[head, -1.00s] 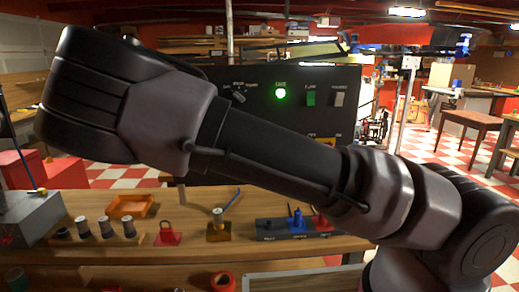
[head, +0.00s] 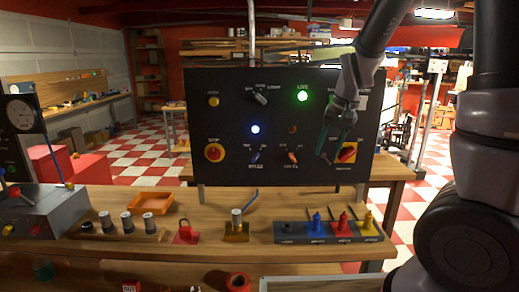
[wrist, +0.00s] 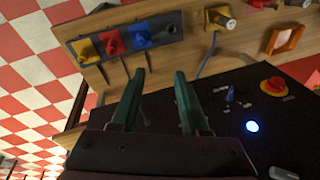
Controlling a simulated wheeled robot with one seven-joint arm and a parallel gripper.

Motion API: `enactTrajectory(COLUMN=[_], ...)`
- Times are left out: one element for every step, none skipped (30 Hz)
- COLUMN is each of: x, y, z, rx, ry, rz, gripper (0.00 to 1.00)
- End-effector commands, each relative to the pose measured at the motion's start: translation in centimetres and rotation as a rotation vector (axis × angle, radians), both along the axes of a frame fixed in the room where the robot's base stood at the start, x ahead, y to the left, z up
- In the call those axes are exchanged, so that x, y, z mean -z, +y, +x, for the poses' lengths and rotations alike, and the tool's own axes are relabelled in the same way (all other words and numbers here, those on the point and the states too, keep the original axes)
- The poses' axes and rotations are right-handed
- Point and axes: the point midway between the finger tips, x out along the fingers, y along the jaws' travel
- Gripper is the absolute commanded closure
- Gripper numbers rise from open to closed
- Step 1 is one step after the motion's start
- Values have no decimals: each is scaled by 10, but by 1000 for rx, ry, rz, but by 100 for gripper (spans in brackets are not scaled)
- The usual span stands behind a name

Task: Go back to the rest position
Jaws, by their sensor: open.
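My gripper (head: 338,138) is in front of the right part of the black control panel (head: 225,120) in the head view, pointing downward. Its two green fingers are apart with nothing between them, as the wrist view (wrist: 155,95) also shows. The panel carries a lit green LIVE lamp (head: 303,96), a lit blue-white lamp (head: 255,129), a red knob on yellow (head: 214,152) and a red-and-yellow rotary switch (head: 347,152) close to the fingers. I cannot tell whether the fingers touch the panel. My arm comes in from the upper right.
The wooden bench (head: 200,257) holds a grey holder (head: 285,238) with blue, red and yellow pieces, a red padlock (head: 186,235), an orange tray (head: 150,202) and several spools. A grey box (head: 45,215) stands at the left. Checkered floor lies behind.

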Motion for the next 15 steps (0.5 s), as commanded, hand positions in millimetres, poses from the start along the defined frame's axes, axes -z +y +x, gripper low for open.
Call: enactTrajectory(x=[-21,-32,-45,-56,-67,-80,-90,-100,-111,-120,-128,-137,-144,-149,-155], y=[-7,-10,-13,-17,-20,-24,-27,-30,-34,-37,-39,-43,-45,-46,-49], z=[-7,-13,-20,-26,-33,-42,-49,-56,-66,-74,-82,-92,-100,-107,-116], rx=[13,18,24,26,30,34,37,39,45,49,52,59,62,67,73], ry=[-27,-40,-59,-76,-94,-118,-138,-159,-186,-209,-231,-258,-279,-298,-322], rz=[42,63,86,100,113,127,135,140,143,144,141,134,128,120,106], gripper=[55,55,55,55,55,55,55,55,55,55,55,55,55,55,55])
